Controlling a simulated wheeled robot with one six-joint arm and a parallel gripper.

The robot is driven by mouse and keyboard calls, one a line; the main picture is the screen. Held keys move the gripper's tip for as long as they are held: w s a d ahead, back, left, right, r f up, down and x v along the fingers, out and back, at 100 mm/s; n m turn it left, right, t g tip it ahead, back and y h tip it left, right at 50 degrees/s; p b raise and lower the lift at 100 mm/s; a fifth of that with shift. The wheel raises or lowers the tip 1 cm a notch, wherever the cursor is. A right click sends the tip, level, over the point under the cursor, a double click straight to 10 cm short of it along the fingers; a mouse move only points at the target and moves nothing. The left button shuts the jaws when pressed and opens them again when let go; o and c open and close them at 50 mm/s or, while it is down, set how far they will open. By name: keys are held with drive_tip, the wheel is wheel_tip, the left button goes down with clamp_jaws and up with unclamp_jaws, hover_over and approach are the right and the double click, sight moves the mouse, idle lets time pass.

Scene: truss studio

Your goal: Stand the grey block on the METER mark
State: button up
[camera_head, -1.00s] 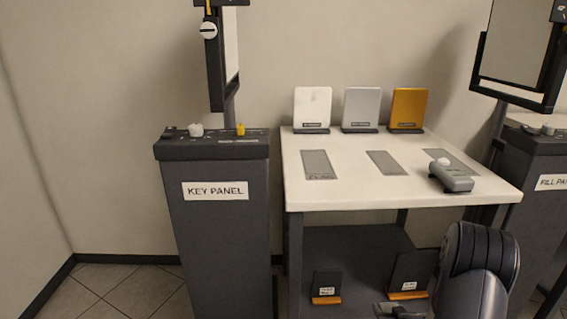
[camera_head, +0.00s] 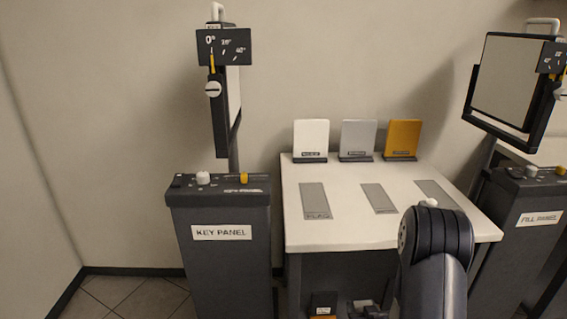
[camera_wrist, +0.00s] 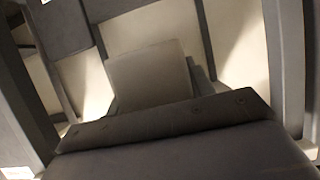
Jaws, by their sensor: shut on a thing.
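In the wrist view my gripper (camera_wrist: 155,104) is shut on a plain pale block (camera_wrist: 150,70), which I take to be the grey block; it juts out beyond the dark jaws. Three grey rectangular marks lie on the white table: a left one (camera_head: 315,201), a middle one (camera_head: 379,198) and a right one (camera_head: 434,190). The left label looks like FLAG; the others are too small to read, so I cannot tell which says METER. In the head view my arm hides part of the right mark, and the held block cannot be made out.
White (camera_head: 311,137), grey (camera_head: 358,137) and gold (camera_head: 403,137) cards stand along the back of the table (camera_head: 345,235). A white dome (camera_head: 430,202) shows above my arm. The key panel (camera_head: 220,250) is at left, the fill panel (camera_head: 535,235) at right. A dark card (camera_head: 322,302) stands below.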

drive_tip(key=s+a+r+p, duration=0.2)
drive_tip(key=a+r+p, duration=0.1)
drive_tip(key=r+p, duration=0.5)
drive_tip(key=s+a+r+p, duration=0.3)
drive_tip(key=r+p, duration=0.6)
drive_tip(key=r, duration=0.3)
drive_tip(key=shift+a, duration=0.4)
drive_tip(key=shift+s, duration=0.1)
